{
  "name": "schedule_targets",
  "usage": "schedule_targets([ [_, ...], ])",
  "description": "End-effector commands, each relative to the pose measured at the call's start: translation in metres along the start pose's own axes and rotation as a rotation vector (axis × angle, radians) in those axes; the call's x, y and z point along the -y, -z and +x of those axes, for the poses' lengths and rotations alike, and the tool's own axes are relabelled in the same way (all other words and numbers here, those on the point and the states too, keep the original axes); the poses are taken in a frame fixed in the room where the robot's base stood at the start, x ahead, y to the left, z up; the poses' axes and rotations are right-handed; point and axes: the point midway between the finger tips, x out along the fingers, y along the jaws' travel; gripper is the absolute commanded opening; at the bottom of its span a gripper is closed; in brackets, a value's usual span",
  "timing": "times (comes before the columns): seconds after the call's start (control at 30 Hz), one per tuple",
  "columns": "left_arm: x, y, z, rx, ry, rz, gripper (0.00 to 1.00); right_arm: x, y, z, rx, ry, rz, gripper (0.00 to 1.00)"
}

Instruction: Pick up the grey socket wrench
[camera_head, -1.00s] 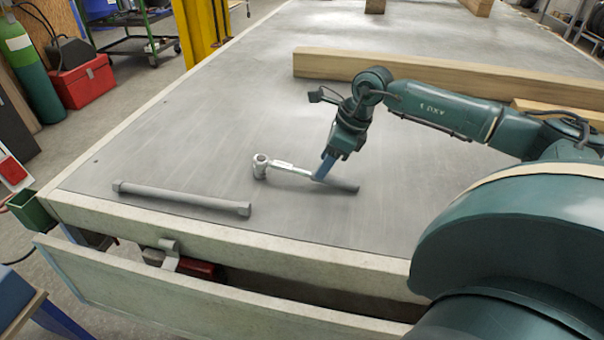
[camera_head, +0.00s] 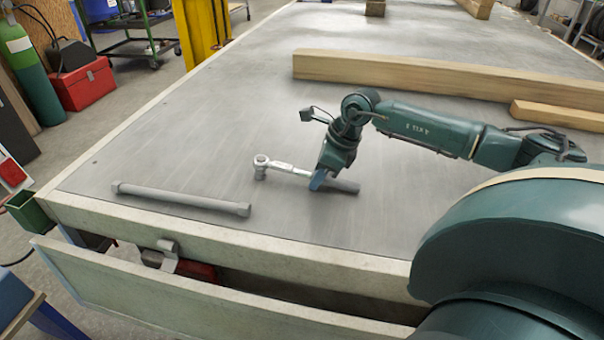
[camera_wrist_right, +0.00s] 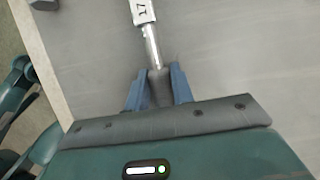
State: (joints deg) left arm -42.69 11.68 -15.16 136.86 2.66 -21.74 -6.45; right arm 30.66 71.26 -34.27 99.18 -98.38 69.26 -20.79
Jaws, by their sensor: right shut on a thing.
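The grey socket wrench (camera_head: 285,168) lies on the metal trailer bed, its socket head at the left and its dark handle end at the right. My right gripper (camera_head: 317,182) is down at the bed with its blue fingers on the wrench's handle. In the right wrist view, the blue fingers of the gripper (camera_wrist_right: 160,88) are on both sides of the wrench's handle (camera_wrist_right: 152,50), shut on it. The socket head is outside the top of that view. My left gripper is not in view.
A grey bar-shaped tool (camera_head: 182,199) lies on the bed (camera_head: 200,130) to the left, near the front edge. A long wooden beam (camera_head: 430,78) lies behind my right arm, with a shorter wooden piece (camera_head: 560,115) to its right. The bed around the wrench is clear.

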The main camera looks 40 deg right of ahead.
Motion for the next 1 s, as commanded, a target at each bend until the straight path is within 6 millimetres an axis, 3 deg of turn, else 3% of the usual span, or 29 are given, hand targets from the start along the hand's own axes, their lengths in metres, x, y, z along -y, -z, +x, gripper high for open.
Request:
schedule_targets([
  [0.13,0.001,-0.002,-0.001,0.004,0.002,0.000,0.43,0.000,0.000,0.000,0.000,0.000,0.000,0.00],
  [0.6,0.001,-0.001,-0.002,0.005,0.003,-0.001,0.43,0.001,-0.002,-0.004,0.004,0.002,-0.001,0.00],
  [0.73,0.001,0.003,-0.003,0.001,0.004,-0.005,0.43,0.001,-0.009,-0.020,0.004,0.004,-0.002,0.00],
  [1.0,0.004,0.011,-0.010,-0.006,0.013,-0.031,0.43,0.001,-0.030,-0.070,0.006,0.004,-0.002,0.00],
])
